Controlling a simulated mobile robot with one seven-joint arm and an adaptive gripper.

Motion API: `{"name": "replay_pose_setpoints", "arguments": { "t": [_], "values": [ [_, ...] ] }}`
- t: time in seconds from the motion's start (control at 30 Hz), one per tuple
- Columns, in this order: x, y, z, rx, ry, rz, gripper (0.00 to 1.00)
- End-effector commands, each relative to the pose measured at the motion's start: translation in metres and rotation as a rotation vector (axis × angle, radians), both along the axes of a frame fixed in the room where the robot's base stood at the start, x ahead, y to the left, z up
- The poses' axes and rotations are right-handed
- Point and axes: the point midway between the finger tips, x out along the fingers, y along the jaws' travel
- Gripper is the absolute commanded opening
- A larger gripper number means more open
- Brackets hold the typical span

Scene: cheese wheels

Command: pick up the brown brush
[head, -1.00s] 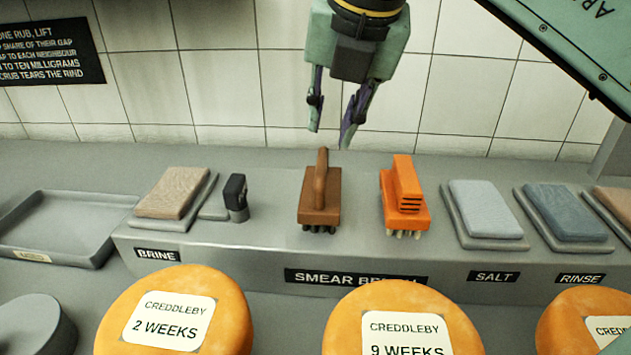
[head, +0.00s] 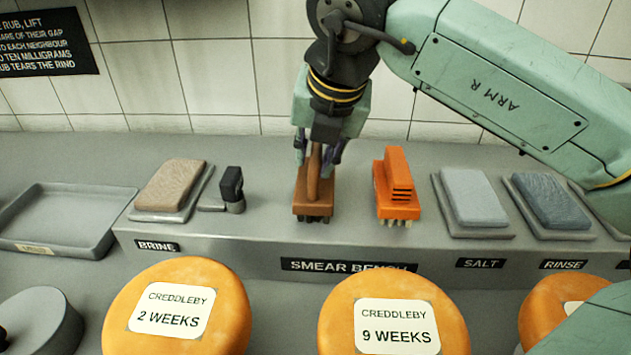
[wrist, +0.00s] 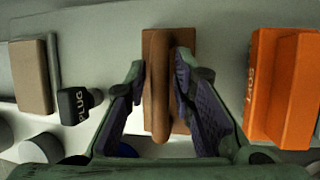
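The brown brush (head: 315,203) stands bristles down on the grey bench, with its handle upright on top. My gripper (head: 320,156) is right above it, with its fingers on either side of the handle. In the wrist view the brown brush (wrist: 160,85) lies between the two fingers of my gripper (wrist: 161,75). The fingers are apart, with gaps visible between them and the handle. The brush still rests on the bench.
An orange brush (head: 398,190) stands close on the right. A black plug (head: 232,188) and a tan pad (head: 170,187) are on the left. Pale (head: 473,195) and dark blue (head: 550,200) pads are farther right. Orange cheese wheels (head: 180,268) stand in front.

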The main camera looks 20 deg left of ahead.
Motion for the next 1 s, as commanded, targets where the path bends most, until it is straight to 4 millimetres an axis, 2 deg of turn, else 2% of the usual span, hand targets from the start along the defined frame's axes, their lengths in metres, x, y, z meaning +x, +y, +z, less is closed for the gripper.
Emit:
{"name": "replay_pose_setpoints", "arguments": {
  "t": [0.33,1.0],
  "values": [
    [-0.0001,-0.0002,0.0005,0.000,0.000,0.000,0.00],
    [0.0000,0.0000,0.0011,0.001,-0.001,0.000,0.00]
  ]
}}
